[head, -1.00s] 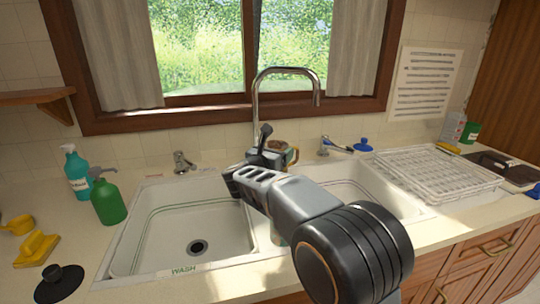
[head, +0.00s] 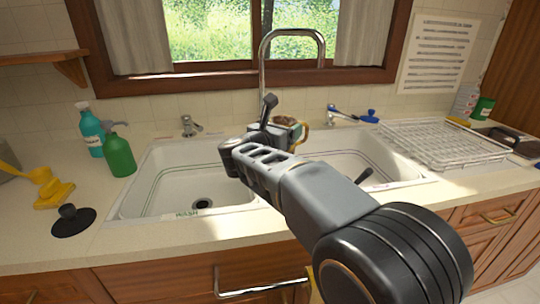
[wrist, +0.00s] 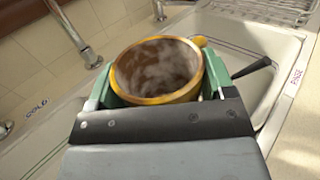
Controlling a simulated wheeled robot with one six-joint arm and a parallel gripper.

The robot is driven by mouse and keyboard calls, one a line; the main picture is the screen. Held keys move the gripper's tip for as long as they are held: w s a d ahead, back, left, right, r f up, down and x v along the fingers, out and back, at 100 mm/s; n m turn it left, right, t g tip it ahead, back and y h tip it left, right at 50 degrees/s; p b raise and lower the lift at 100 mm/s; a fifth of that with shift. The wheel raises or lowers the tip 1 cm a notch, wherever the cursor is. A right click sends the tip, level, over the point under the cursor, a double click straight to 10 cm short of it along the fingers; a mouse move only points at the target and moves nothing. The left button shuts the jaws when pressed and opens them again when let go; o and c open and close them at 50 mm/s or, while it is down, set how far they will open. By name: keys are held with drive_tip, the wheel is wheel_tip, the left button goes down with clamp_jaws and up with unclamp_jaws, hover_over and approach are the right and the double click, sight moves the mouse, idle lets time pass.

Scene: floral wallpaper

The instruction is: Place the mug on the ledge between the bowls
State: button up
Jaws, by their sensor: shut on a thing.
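The mug (wrist: 158,70) has a yellow rim and a brownish inside. It is upright between the green fingers of my gripper (wrist: 160,82), which is shut on it. In the head view the mug (head: 303,136) shows only in part behind my gripper, with a yellow handle on its right. It is over the middle of the double sink, near the tap. The left bowl (head: 180,190) is marked WASH, and the right bowl (head: 340,160) lies beyond my arm. The ledge between them is mostly hidden by my arm. I cannot tell the mug's height above it.
The tall tap (head: 263,85) arches behind the mug. A dark-handled utensil (wrist: 252,67) lies in the right bowl. A wire rack (head: 440,140) stands to the right. Green (head: 118,155) and teal (head: 91,130) bottles stand left, near a black stopper (head: 72,218). The left bowl looks empty.

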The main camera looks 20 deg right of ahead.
drive_tip(key=shift+w+d+f+b, duration=0.2)
drive_tip(key=shift+w+d+f, duration=0.05)
drive_tip(key=shift+w+f, duration=1.45)
drive_tip(key=shift+w+d+f+b, duration=0.2)
drive_tip(key=shift+w+d+f, duration=0.1)
drive_tip(key=shift+w+f, duration=1.4)
drive_tip(key=shift+w+d+f+b, duration=0.25)
drive_tip(key=shift+w+f, duration=1.05)
drive_tip(key=shift+f, duration=0.7)
drive_tip(key=shift+f, duration=0.2)
drive_tip(key=o, duration=0.8)
drive_tip(key=shift+r, duration=0.3)
drive_tip(key=v, duration=0.7)
drive_tip(key=shift+s+a+f, duration=0.2)
